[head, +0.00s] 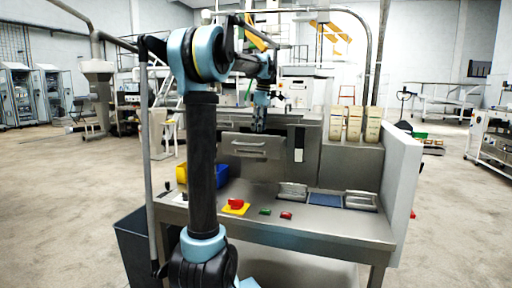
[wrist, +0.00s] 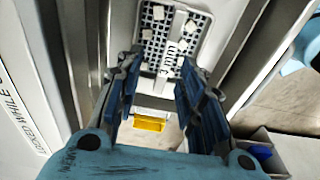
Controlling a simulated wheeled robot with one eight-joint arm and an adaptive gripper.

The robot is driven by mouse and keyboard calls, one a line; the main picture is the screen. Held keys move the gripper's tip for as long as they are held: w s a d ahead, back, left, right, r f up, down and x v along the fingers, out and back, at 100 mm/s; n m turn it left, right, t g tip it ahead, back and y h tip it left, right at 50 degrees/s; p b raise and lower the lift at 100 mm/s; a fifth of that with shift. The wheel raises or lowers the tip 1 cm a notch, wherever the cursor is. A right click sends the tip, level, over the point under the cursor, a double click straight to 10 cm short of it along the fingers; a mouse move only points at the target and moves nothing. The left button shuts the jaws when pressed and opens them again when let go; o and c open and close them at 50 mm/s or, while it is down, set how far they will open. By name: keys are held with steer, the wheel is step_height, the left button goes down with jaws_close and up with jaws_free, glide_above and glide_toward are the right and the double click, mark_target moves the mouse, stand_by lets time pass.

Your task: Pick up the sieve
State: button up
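In the wrist view a perforated grid plate (wrist: 158,28) with pale pieces and a lettered strip on it lies in a metal recess, beyond my fingertips. It looks like the sieve, but I cannot be sure. My gripper (wrist: 159,88) is open, its blue-padded fingers wide apart with nothing between them. The plate is at the top of the picture, apart from the fingers as far as I can tell. In the head view my gripper (head: 259,124) points down over the top of the steel machine (head: 340,160); the grid is not visible there.
A front panel with a handle (head: 250,145) is below my gripper. Several pale containers (head: 354,124) stand on the machine's right. Red button (head: 236,203), green and red controls and metal trays (head: 293,191) sit on the front ledge. Yellow and blue bins (head: 221,176) are at the left.

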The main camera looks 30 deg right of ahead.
steer(key=shift+s+a+f, duration=0.1)
steer(key=shift+a+f, duration=0.1)
steer(key=shift+f, duration=1.3)
steer(key=shift+s+a+f, duration=0.1)
steer(key=shift+a+f, duration=0.05)
steer(key=shift+f, duration=1.3)
jaws_close()
